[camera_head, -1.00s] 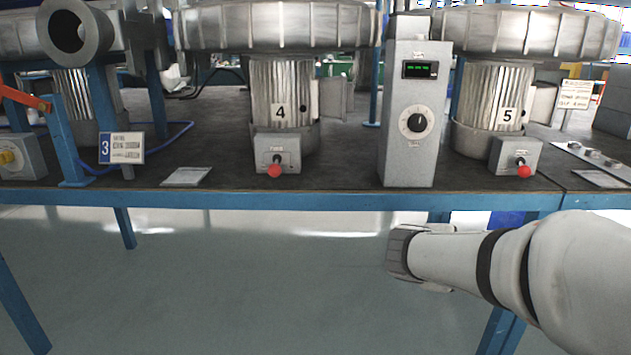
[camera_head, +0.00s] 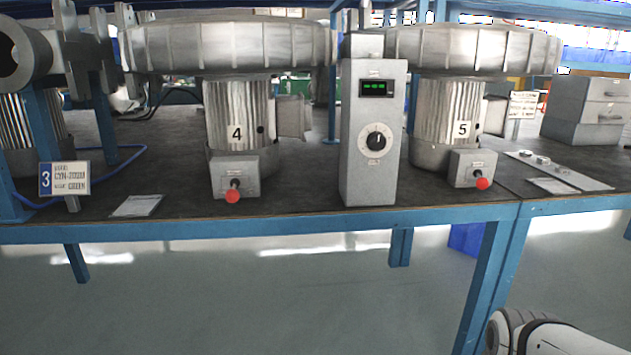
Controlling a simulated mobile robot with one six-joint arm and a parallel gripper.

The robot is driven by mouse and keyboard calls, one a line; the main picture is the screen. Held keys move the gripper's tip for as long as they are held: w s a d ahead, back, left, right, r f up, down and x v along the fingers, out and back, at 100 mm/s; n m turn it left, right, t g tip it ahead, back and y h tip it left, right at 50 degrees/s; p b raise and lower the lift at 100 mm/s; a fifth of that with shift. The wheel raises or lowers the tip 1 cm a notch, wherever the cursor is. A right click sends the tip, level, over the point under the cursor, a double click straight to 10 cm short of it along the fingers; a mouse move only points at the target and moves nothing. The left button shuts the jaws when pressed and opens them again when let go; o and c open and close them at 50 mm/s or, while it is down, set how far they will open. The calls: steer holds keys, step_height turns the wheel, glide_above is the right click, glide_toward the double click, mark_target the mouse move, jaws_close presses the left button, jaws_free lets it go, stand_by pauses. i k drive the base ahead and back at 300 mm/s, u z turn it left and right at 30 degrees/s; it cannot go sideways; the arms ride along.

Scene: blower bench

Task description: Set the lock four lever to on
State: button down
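The lock four lever (camera_head: 233,192) has a red ball knob and sits on the front of a small grey box (camera_head: 222,179) below the blower labelled 4 (camera_head: 236,131). Its knob hangs low and points toward me; the on/off marking is too small to read. A similar red-knobbed lever (camera_head: 481,181) is on the box under the blower labelled 5 (camera_head: 462,129). My arm shows at the bottom right, below and in front of the bench; the gripper's fingers are not in view.
A grey control box (camera_head: 373,170) with a dial and green display stands between blowers 4 and 5. The blue bench edge (camera_head: 280,226) runs across the view. Floor in front is clear.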

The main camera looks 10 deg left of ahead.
mark_target(231, 196)
steer(key=z, duration=1.1)
steer(key=k, duration=1.15)
steer(key=u, duration=1.25)
steer(key=i, duration=0.9)
